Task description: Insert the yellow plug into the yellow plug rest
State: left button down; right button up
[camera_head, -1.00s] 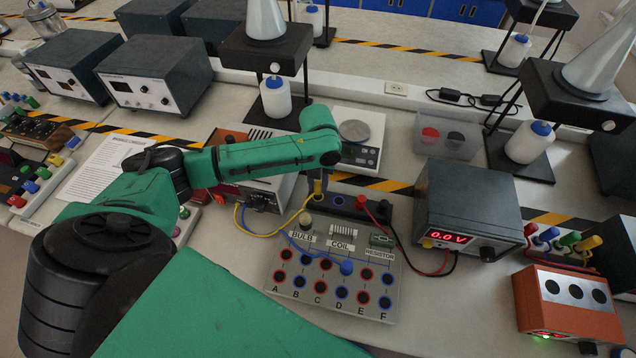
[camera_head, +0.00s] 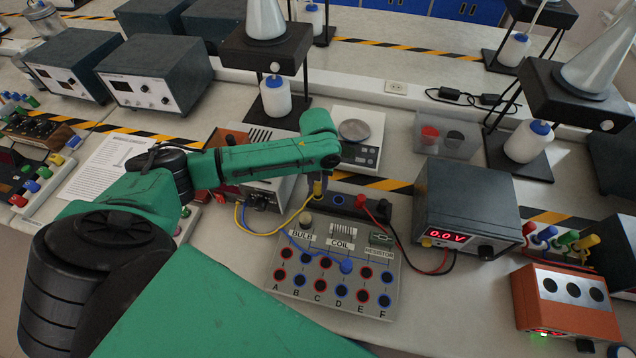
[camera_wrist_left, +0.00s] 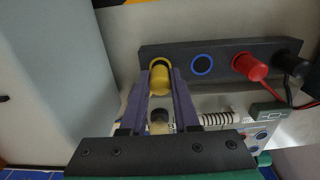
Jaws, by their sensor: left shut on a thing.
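My left gripper (camera_wrist_left: 160,98) is shut on the yellow plug (camera_wrist_left: 160,80), which sits between its two fingertips. The plug's far end is at the yellow-ringed socket (camera_wrist_left: 159,60) at the left end of the black plug rest bar (camera_wrist_left: 225,49). I cannot tell how deep the plug is in the socket. In the head view the yellow plug (camera_head: 317,188) is small and partly hidden under my left wrist, at the left end of the bar (camera_head: 345,210). My right gripper is out of view.
A blue-ringed socket (camera_wrist_left: 202,64) beside it is empty. A red plug (camera_wrist_left: 250,67) and a black plug (camera_wrist_left: 296,70) sit farther right on the bar. The circuit board (camera_head: 335,290) lies in front, with a blue plug (camera_head: 346,266) in it. The power supply (camera_head: 468,210) stands right.

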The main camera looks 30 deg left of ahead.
pick_arm(q)
jog(key=shift+f, duration=0.7)
dwell(0.5)
jog(key=shift+c, duration=0.9)
grip_release()
jog(key=shift+r, duration=0.1)
notch_tip(320, 180, up, 6)
jog(key=p, duration=0.7)
jog(key=shift+r, duration=0.25)
jog(key=shift+f, duration=0.1)
